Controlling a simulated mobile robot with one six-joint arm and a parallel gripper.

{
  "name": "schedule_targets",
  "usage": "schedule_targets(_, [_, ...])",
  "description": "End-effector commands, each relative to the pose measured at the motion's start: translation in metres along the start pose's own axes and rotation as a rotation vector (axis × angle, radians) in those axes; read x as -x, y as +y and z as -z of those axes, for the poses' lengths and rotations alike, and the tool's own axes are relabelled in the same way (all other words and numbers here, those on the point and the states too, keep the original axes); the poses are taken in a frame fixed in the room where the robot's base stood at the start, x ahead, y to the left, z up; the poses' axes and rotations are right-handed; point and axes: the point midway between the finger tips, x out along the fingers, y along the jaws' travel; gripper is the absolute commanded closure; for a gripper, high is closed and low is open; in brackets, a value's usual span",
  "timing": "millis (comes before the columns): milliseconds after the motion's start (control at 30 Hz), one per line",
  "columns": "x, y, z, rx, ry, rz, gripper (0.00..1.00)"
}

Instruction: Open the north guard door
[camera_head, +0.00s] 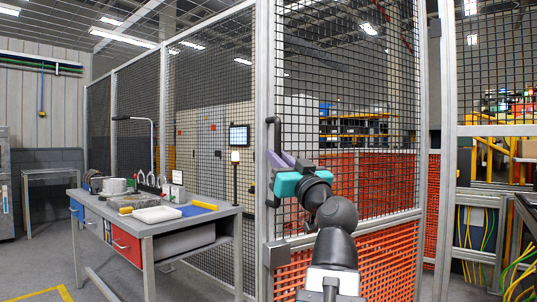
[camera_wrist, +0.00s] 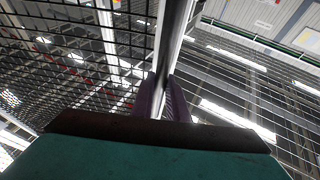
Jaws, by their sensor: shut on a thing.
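The guard door (camera_head: 350,100) is a tall grey-framed panel with black mesh and orange slats visible behind it. Its dark upright handle (camera_head: 277,134) is on the door's left side, close to the grey post. My gripper (camera_head: 275,160) has a teal body and purple fingers, and reaches the handle from the right at mid-height. In the wrist view, the two purple fingers close on either side of the dark handle bar (camera_wrist: 174,40). The door's left edge stands close to the post; I cannot tell whether it is slightly ajar.
A grey workbench (camera_head: 148,229) with blue and red drawers stands left of the door, holding a white tray (camera_head: 157,214) and tools. Mesh fence continues behind it. At the right are a grey post (camera_head: 447,130) and yellow-green cables (camera_head: 470,240).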

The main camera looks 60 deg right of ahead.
Motion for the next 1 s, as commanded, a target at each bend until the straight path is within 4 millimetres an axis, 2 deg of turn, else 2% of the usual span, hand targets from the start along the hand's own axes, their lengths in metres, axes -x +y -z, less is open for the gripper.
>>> schedule_targets(33, [0.0044,0.0069,0.0004,0.005,0.0,-0.013,1.0])
schedule_targets(233, [0.0119,0.0092,0.0042,0.007,0.003,-0.006,1.0])
schedule_targets(667, [0.0135,0.01,0.0056,0.006,0.005,-0.002,1.0])
schedule_targets(700, [0.0135,0.0099,0.0057,0.006,0.005,-0.002,0.81])
schedule_targets(800, [0.0136,0.0096,0.0059,0.006,0.005,-0.001,0.67])
schedule_targets(1000, [0.0136,0.0089,0.0062,0.006,0.005,0.001,0.67])
